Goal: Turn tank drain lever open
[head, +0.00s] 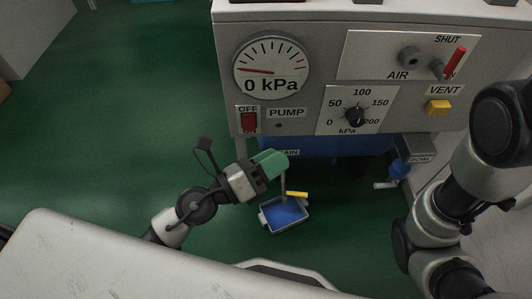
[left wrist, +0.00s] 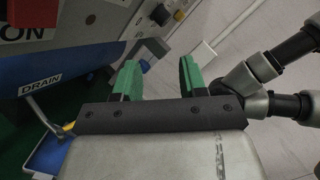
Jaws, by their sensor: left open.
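The drain lever is a small yellow handle (head: 297,194) on a grey pipe (head: 284,184) under the blue tank (head: 325,146), and lies about level in the head view. The DRAIN label (head: 287,153) is partly hidden by my left gripper (head: 271,163). That gripper has green fingers, is open and empty, and appears just above and left of the lever. In the left wrist view the open fingers (left wrist: 157,78) have nothing between them. The yellow lever (left wrist: 69,127) shows at lower left there, partly hidden by the gripper body. My right gripper is out of view; only right arm links show.
A grey tray with blue inside (head: 286,214) stands on the green floor below the pipe. The control panel (head: 310,110) overhangs the tank. A blue valve (head: 398,169) is at right. The floor at left is clear.

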